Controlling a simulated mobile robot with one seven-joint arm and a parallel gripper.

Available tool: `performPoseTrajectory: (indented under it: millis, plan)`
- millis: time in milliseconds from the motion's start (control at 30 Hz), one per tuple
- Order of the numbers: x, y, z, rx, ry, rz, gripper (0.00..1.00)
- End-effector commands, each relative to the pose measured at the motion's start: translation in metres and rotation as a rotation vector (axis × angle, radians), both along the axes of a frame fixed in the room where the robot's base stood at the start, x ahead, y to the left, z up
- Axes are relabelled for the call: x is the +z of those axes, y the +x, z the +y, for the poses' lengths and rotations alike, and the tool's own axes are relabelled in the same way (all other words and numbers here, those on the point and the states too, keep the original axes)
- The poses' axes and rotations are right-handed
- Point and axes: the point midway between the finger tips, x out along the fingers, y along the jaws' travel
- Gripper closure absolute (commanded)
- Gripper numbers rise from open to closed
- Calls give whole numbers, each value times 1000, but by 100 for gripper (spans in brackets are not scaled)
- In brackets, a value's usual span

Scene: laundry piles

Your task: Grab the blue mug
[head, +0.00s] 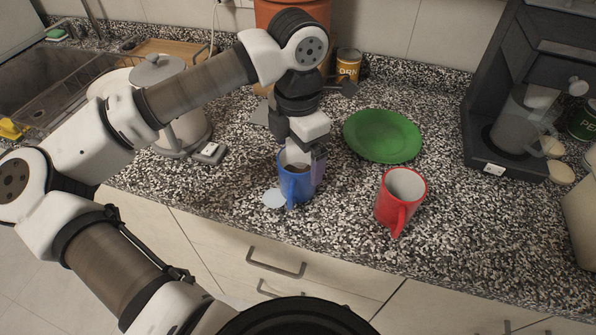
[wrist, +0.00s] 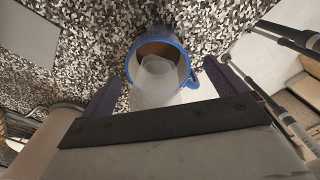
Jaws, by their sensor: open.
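The blue mug (head: 295,187) stands upright near the counter's front edge, its handle facing the front. My gripper (head: 303,165) is right over it, pointing down, with one purple finger beside the mug's right side. In the wrist view, the mug (wrist: 133,68) shows its blue rim and brown inside between the two spread fingers of my gripper (wrist: 162,72). The gripper is open and not closed on the mug. A pale translucent shape covers part of the mug's opening there. Whether a finger touches the mug I cannot tell.
A red mug (head: 398,200) stands to the right, and a green plate (head: 382,136) lies behind it. A coffee machine (head: 500,110) stands at the right. A white kettle-like pot (head: 170,105) is at the left. A pale disc (head: 273,198) lies beside the blue mug.

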Motion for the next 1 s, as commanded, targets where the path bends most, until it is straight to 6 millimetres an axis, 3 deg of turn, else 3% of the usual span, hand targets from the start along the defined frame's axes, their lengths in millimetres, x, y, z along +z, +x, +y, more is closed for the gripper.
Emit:
performPoseTrajectory:
  millis: [300,567,1000]
  plan:
    - [-39,2,0,0,-2,1,3]
    - [-44,2,0,0,-1,0,3]
    - [-43,2,0,0,-1,1,59]
